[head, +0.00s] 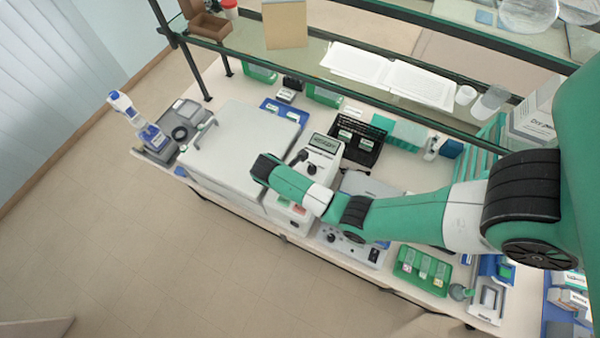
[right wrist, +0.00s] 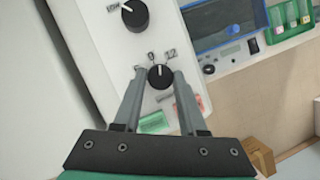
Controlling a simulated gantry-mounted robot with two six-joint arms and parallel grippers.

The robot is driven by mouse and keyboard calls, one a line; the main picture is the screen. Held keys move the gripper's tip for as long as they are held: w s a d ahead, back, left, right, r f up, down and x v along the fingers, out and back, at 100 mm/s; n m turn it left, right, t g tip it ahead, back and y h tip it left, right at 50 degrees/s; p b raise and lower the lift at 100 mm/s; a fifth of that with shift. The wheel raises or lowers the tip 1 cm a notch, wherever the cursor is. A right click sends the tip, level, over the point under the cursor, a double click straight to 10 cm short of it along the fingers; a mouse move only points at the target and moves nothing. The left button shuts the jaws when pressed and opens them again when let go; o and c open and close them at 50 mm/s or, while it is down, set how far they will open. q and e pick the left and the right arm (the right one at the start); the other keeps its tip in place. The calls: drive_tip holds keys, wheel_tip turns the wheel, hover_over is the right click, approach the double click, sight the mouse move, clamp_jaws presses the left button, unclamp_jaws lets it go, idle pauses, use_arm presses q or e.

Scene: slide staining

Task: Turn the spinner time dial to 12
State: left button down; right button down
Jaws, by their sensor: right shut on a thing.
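The time dial (right wrist: 160,77) is a black round knob with a white pointer line, on the white front of the spinner (head: 321,160). Its pointer faces up in the right wrist view, between the printed marks 9 and 12. My right gripper (right wrist: 159,74) is shut on the dial, one finger on each side of it. In the head view my right arm reaches in from the right over the spinner, and it hides the dial and the fingertips. My left gripper is not in view.
A second, larger black knob (right wrist: 135,13) sits above the dial on the same panel. Green (right wrist: 154,122) and red (right wrist: 188,112) buttons lie below it. A large grey box (head: 235,145) stands left of the spinner.

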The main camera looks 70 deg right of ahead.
drive_tip(key=shift+d+m+g+y, duration=0.1)
drive_tip(key=shift+m+g+y, duration=0.45)
drive_tip(key=shift+m, duration=1.35)
drive_tip(key=shift+c, duration=2.3)
unclamp_jaws()
drive_tip(key=shift+w, duration=0.1)
